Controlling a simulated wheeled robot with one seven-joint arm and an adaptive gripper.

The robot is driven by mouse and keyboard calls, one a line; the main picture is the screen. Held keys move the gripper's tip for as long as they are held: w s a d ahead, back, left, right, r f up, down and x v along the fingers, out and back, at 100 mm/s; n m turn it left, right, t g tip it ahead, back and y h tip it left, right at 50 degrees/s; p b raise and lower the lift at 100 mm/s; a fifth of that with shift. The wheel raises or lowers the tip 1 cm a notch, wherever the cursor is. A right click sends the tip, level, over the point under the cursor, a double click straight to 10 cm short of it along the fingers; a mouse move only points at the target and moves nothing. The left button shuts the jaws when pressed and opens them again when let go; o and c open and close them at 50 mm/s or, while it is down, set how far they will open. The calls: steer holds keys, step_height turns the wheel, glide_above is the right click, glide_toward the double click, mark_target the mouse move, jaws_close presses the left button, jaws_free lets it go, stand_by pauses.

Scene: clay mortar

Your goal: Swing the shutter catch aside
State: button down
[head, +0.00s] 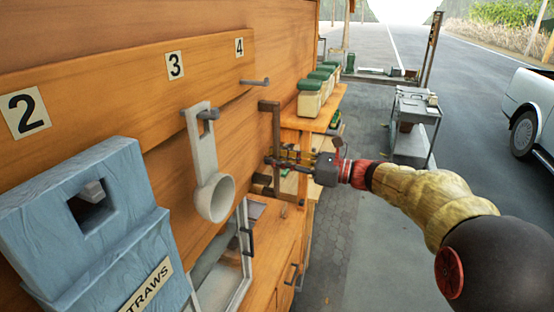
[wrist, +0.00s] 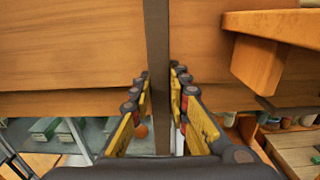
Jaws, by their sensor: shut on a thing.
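The shutter catch, as I take it, is a dark metal bar (head: 276,130) with a short bent top, upright against the orange wooden wall in the head view. My gripper (head: 269,161) reaches it from the right, with its fingertips at the bar's lower part. In the wrist view the bar (wrist: 157,40) runs straight up between the two fingers of my gripper (wrist: 160,76). The fingers are closed on its two sides. The fingers hide part of the bar in the head view, and its pivot cannot be made out.
A blue straws box (head: 95,235) is nearer left. A shelf (head: 322,118) with green-lidded tubs is behind my gripper. A grey cart (head: 411,125) stands on the pavement to the right.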

mark_target(252, 162)
stand_by(0.6)
steer(key=s+p, duration=0.1)
steer(key=m+p, duration=0.1)
steer(key=p, duration=0.1)
steer(key=shift+s+a+r+m, duration=0.3)
steer(key=shift+s+a+r, duration=0.05)
steer(key=shift+s, duration=0.05)
steer(key=s+m+p, duration=0.1)
steer(key=p, duration=0.1)
steer(key=s+a+m+p, duration=0.1)
steer(key=s+m+p, duration=0.1)
steer(key=p, duration=0.1)
steer(key=shift+s+a+r+p, duration=0.15)
steer(key=shift+s+r+p, duration=0.1)
steer(key=shift+r+p, duration=0.15)
steer(key=shift+f, duration=0.1)
steer(key=c, duration=1.7)
jaws_free()
